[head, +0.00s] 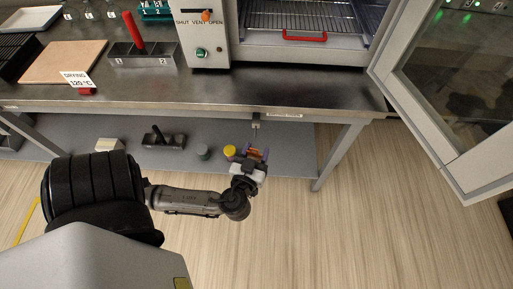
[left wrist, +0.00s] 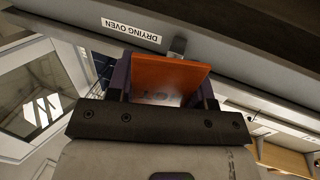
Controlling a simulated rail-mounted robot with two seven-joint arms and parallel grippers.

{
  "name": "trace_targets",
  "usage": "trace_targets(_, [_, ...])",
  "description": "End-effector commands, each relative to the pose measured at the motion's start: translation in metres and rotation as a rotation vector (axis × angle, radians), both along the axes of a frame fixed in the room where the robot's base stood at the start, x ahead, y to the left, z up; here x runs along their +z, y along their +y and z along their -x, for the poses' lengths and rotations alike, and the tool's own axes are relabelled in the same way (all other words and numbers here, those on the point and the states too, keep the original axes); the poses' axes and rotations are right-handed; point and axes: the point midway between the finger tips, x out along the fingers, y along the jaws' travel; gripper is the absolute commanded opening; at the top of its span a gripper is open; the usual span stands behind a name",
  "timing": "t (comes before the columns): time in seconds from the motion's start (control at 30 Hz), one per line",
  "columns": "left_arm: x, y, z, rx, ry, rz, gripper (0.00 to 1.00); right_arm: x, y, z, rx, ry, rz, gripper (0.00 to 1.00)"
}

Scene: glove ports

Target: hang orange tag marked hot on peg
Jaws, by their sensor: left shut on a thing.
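My left gripper (head: 254,152) is shut on the orange tag (head: 255,155), just in front of the bench's front edge. In the left wrist view the tag (left wrist: 168,78) is held between the two dark fingers (left wrist: 163,88), tilted, with dark HOT lettering partly hidden by the gripper. The small grey peg (head: 256,121) is on the bench's front edge. In the left wrist view the peg (left wrist: 178,46) shows just beyond the tag's upper edge; I cannot tell whether they touch. My right gripper is not in view.
A DRYING OVEN label (left wrist: 131,30) is beside the peg. The oven (head: 305,30) has its glass door (head: 455,95) open at right. A lower shelf (head: 80,130) holds a yellow-topped item (head: 230,151) near my gripper. A DRYING 120 °C sign (head: 76,78) stands on the bench.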

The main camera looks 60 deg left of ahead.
Motion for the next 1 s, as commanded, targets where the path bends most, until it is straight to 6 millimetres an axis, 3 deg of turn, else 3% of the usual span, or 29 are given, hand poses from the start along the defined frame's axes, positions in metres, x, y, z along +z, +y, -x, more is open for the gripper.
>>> trace_targets(1.0, [0.001,-0.030,0.017,0.000,0.000,0.000,0.22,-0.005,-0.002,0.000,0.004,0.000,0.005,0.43])
